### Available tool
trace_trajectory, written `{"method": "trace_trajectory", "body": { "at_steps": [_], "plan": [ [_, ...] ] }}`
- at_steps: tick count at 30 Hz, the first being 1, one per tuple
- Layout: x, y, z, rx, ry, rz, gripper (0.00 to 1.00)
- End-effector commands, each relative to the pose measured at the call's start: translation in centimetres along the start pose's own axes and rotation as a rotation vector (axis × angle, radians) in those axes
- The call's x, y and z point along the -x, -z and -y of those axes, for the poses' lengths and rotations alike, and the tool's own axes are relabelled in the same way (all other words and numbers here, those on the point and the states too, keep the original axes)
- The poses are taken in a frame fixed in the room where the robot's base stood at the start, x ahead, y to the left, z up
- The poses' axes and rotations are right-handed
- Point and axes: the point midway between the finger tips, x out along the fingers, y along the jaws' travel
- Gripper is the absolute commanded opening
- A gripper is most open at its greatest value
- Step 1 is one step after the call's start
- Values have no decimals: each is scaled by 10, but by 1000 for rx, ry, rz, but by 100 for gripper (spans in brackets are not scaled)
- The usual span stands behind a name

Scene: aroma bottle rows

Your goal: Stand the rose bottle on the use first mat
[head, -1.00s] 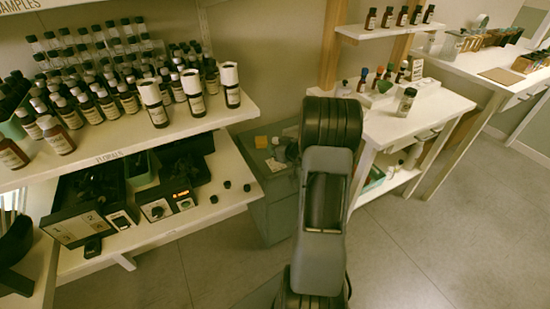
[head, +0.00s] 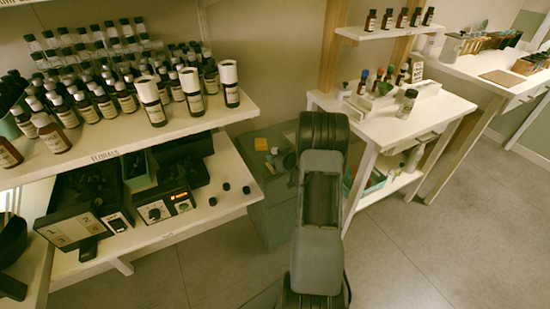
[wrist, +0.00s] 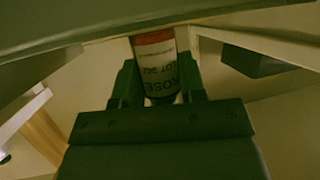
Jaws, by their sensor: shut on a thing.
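My gripper (wrist: 160,88) is shut on the rose bottle (wrist: 155,62), which lies between its two fingers in the wrist view. The bottle has a pale label reading ROSE and a lot number, with a red band above it. Its upper end is cut off by a dark edge. In the head view my arm stands in the middle, and the gripper and held bottle do not show. I cannot make out a mat marked use first; a plain brown mat (head: 502,78) lies on the far right table, its marking unreadable.
A white shelf labelled FLORALS (head: 150,143) at left is crowded with bottles. Below it, a lower shelf (head: 205,212) holds dark trays, devices and loose caps. A white table (head: 425,118) at right holds a clear jar (head: 407,103) and small bottles. The floor at right is clear.

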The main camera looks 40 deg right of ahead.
Motion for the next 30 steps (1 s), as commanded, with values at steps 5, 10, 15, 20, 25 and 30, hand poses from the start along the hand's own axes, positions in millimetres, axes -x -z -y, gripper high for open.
{"method": "trace_trajectory", "body": {
  "at_steps": [5,10,15,20,25,30],
  "plan": [
    [-1,-3,0,0,0,0,10],
    [-1,-3,0,0,0,1,50],
    [-1,-3,0,0,0,1,63],
    [-1,-3,0,0,0,0,63],
    [6,2,-1,0,-1,0,63],
    [35,2,-1,-1,-4,0,63]
  ]
}}
